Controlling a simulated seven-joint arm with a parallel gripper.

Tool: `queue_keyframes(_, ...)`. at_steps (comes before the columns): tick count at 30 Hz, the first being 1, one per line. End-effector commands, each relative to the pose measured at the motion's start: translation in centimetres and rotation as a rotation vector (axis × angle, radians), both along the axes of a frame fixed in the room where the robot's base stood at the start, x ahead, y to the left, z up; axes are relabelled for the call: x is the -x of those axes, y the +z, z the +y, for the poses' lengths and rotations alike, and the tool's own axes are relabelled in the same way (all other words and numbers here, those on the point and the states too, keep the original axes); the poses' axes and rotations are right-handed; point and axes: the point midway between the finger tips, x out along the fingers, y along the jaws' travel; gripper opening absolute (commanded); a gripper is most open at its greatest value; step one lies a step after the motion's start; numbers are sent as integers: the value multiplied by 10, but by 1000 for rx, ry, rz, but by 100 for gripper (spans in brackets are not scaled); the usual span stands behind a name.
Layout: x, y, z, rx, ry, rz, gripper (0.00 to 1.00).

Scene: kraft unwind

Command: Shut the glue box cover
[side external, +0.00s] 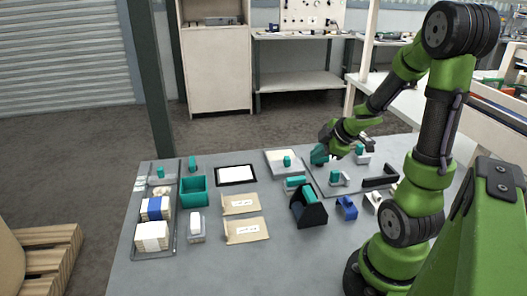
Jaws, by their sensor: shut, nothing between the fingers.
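An open-topped teal box (194,192) stands on the left half of the grey table. A black box with a sloped side and a teal piece on top (309,206) stands near the middle. I cannot tell for certain which thing is the glue box, or pick out its cover. My gripper (323,150) is shut and empty over the back right of the table, beside a small teal part (318,156). Its fingertips are small and partly hidden, and I cannot tell whether they touch that part.
A long tray (141,253) with stacked packs lies at the left edge. Two kraft envelopes (246,229) and a black-framed white sheet (237,174) lie mid-table. A grey plate (318,186) with teal-handled parts, a black bracket (380,181) and a blue piece (347,207) are at the right.

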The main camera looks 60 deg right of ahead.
Motion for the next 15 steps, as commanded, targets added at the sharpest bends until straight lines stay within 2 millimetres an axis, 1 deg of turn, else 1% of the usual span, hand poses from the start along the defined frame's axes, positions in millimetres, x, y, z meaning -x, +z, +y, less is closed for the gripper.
queue_keyframes(1,0,0,6,-12,35,6,0)
queue_keyframes(3,-1,-2,11,-30,53,6,0)
queue_keyframes(8,-8,-11,12,-42,46,4,0)
queue_keyframes(15,-30,-40,9,-42,46,5,0)
